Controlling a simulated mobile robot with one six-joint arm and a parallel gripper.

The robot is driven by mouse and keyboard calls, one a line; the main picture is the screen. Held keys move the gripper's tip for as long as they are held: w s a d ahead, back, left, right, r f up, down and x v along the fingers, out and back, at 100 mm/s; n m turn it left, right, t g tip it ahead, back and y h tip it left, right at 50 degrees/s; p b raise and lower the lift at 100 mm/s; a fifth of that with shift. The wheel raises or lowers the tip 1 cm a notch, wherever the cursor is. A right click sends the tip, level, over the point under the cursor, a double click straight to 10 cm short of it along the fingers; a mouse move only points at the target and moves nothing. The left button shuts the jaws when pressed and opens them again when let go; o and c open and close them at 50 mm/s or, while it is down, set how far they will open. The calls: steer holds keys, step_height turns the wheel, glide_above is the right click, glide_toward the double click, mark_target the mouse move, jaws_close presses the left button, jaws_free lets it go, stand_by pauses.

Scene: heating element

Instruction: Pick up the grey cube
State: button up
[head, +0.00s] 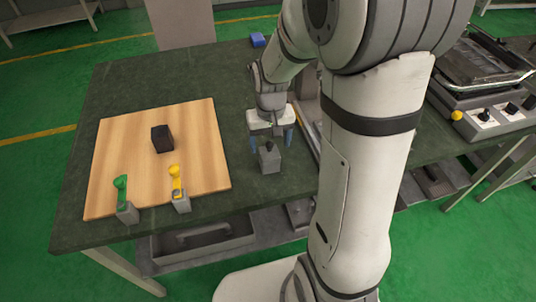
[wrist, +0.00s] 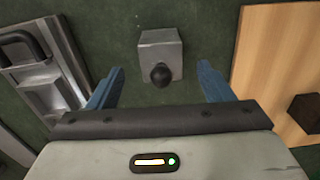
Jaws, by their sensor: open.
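The grey cube (head: 270,162) has a round black knob on top and stands upright on the dark green table top, right of the wooden board. It also shows in the wrist view (wrist: 150,42), top centre. My gripper (head: 271,143) is open and empty, pointing down over the cube. In the wrist view its blue fingers (wrist: 160,72) are apart to either side of the knob, with the cube mostly beyond the fingertips. I cannot tell the exact height gap.
A blue block (head: 257,40) lies at the table's back. A grey metal fixture (wrist: 45,80) lies on the cube's other side. A knobbed appliance (head: 490,110) stands right.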

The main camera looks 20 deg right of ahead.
mark_target(269, 153)
step_height(269, 153, down, 6)
steer(key=shift+w+r, duration=0.15)
steer(key=shift+r, duration=0.05)
steer(key=c, duration=1.4)
steer(key=shift+r, duration=0.1)
